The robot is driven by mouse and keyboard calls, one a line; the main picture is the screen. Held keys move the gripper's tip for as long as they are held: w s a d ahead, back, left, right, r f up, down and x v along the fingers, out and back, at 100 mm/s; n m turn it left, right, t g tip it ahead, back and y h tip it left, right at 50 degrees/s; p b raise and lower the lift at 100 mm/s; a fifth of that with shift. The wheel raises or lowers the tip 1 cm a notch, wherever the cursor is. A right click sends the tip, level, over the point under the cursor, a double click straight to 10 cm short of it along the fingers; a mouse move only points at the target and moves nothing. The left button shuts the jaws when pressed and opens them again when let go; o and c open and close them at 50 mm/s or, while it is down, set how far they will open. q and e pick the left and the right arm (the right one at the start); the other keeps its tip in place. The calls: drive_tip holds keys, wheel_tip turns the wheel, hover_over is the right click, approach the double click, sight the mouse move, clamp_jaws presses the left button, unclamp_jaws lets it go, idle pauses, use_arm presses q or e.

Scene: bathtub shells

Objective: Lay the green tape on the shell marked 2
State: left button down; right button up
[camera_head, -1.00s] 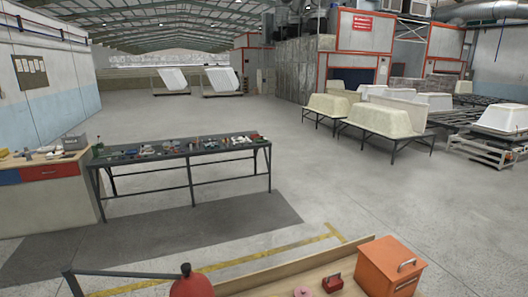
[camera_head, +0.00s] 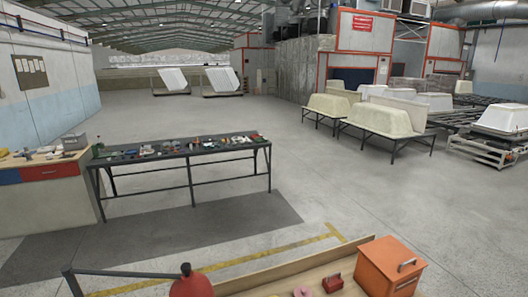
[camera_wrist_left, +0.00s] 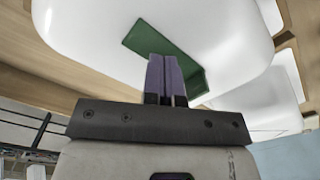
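In the left wrist view my left gripper (camera_wrist_left: 166,78) has its two purple fingers close together, with a green strip (camera_wrist_left: 146,36) at their tips. The strip shows on both sides of the fingers, and they appear shut on it. I take it for the green tape. Behind it is a large, glossy white rounded shell (camera_wrist_left: 90,30). I cannot tell whether the strip touches this shell. No number is readable on any shell. Neither gripper shows in the head view, and my right gripper is in no view.
More white shapes (camera_wrist_left: 284,85) stand beside the shell over a light wood surface (camera_wrist_left: 30,65). In the head view a dark bench (camera_head: 180,150) holds small items, and an orange box (camera_head: 390,268) stands in front. Cream tubs (camera_head: 378,118) stand at right. The middle floor is clear.

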use_arm(q)
drive_tip(key=shift+f, duration=0.8)
idle(0.7)
drive_tip(key=shift+f, duration=0.1)
idle(0.7)
idle(0.6)
wheel_tip(320, 180, up, 4)
drive_tip(key=p, duration=0.5)
wheel_tip(320, 180, up, 3)
drive_tip(key=p, duration=0.3)
idle(0.3)
